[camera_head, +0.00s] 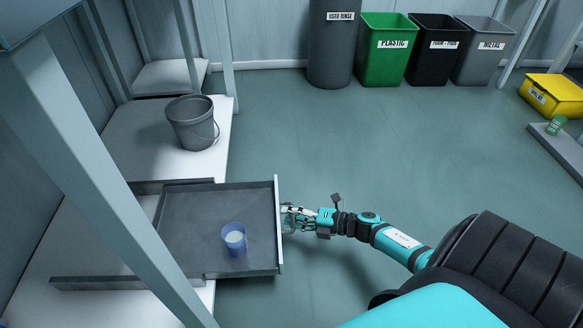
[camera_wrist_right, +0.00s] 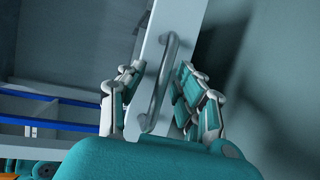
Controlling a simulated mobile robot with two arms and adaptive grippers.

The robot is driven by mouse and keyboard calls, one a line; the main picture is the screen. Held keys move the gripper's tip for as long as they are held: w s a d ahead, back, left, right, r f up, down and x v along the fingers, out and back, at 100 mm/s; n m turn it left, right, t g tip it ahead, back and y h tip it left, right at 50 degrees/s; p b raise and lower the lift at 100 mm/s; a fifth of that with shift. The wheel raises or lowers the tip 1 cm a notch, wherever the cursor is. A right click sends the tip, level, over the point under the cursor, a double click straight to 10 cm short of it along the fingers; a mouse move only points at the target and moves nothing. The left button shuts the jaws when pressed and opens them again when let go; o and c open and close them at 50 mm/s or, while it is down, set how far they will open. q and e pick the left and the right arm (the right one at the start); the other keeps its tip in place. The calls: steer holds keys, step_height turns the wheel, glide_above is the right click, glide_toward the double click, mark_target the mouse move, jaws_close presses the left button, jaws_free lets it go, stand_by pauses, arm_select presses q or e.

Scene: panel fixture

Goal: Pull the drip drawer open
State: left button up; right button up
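The drip drawer (camera_head: 190,215) is a shallow dark grey tray with a pale front panel (camera_head: 278,225). It stands well out from the white shelf in the head view. My right gripper (camera_head: 289,218) is at the outer face of that front. In the right wrist view the grey bar handle (camera_wrist_right: 160,85) on the pale front runs between the fingers of my right gripper (camera_wrist_right: 161,92). The fingers are apart, with gaps visible on both sides of the bar. A translucent blue cup (camera_head: 234,240) with pale contents stands upright in the drawer. My left gripper is not in view.
A grey bucket (camera_head: 192,122) stands on the white shelf (camera_head: 150,150) behind the drawer. A slanted grey post (camera_head: 110,185) crosses the left side. Several bins, including a green one (camera_head: 385,55), line the back wall. The floor (camera_head: 370,140) beyond my arm is clear.

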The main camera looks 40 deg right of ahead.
steer(key=shift+s, duration=0.1)
steer(key=v, duration=1.1)
steer(key=shift+s+d, duration=0.25)
steer(key=shift+s, duration=0.1)
steer(key=shift+r, duration=0.1)
